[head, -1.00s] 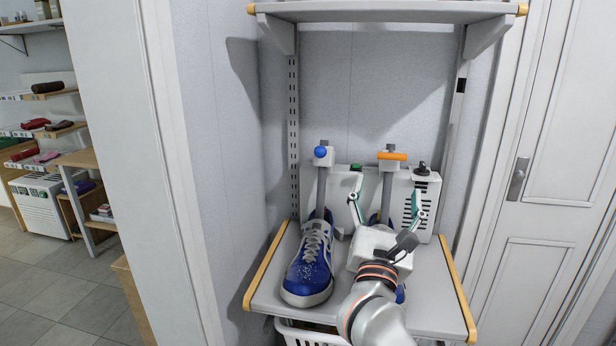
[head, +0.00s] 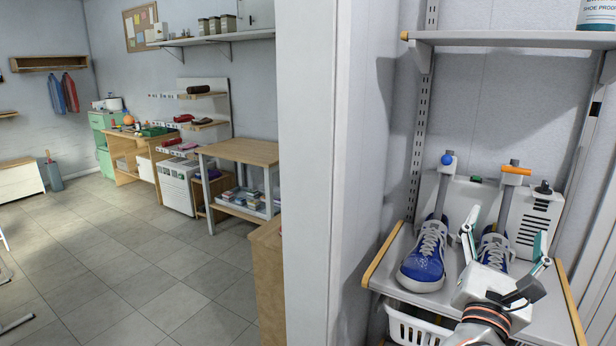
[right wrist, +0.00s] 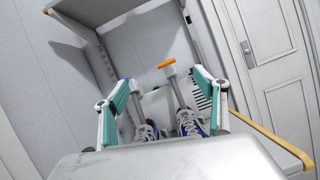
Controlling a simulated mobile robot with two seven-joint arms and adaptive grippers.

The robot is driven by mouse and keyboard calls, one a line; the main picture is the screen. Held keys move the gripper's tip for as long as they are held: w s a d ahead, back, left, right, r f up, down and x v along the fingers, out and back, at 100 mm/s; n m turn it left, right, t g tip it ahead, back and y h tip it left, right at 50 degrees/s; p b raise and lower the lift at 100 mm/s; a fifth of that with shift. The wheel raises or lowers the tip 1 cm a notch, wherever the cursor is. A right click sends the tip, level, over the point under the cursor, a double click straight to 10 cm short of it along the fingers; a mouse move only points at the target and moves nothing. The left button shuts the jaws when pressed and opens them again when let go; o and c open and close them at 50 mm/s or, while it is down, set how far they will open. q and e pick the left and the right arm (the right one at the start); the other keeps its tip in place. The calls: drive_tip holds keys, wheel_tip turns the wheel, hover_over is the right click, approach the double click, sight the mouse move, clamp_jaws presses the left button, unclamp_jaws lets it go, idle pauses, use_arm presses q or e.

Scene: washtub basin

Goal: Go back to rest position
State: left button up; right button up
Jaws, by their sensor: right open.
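My right gripper (head: 505,250) is open and empty at the lower right of the head view, in front of the shoe shelf. In the right wrist view its two fingers (right wrist: 163,105) are spread wide, with free space between them and the shoes beyond. One blue shoe (head: 426,258) with white laces stands on the shelf, left of the gripper. A second blue shoe (head: 494,250) stands behind the gripper and is partly hidden by it. My left gripper is not in view.
The grey shelf (head: 393,272) has wooden edge strips, with a white basket (head: 415,328) below. A device with a blue-knobbed post (head: 447,160) and an orange-handled post (head: 516,170) stands behind the shoes. A wall edge (head: 309,180) is at the left; open tiled floor (head: 130,270) lies beyond.

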drive_tip(key=s+a+f+n+t+y+p, duration=0.15)
drive_tip(key=a+f+n+y, duration=0.4)
drive_tip(key=n, duration=0.55)
drive_tip(key=s+a+f+n+t+y, duration=0.15)
drive_tip(key=a+f+n+y, duration=0.4)
drive_tip(key=n, duration=0.65)
drive_tip(key=s+a+f+n+y, duration=0.4)
drive_tip(key=f+n, duration=0.3)
drive_tip(key=n, duration=0.4)
drive_tip(key=s+f+n+g, duration=0.3)
drive_tip(key=s+f+n, duration=0.2)
drive_tip(key=f, duration=0.5)
drive_tip(key=s+f+n+g+p, duration=0.1)
drive_tip(key=s+f+n+g, duration=0.3)
drive_tip(key=f, duration=0.6)
drive_tip(key=s+f+n+g, duration=0.3)
drive_tip(key=s+f+n, duration=0.4)
drive_tip(key=f, duration=0.4)
drive_tip(key=shift+s+g+y+p, duration=0.25)
drive_tip(key=shift+g+y+p, duration=0.05)
drive_tip(key=shift+g+y, duration=0.1)
drive_tip(key=shift+a, duration=0.15)
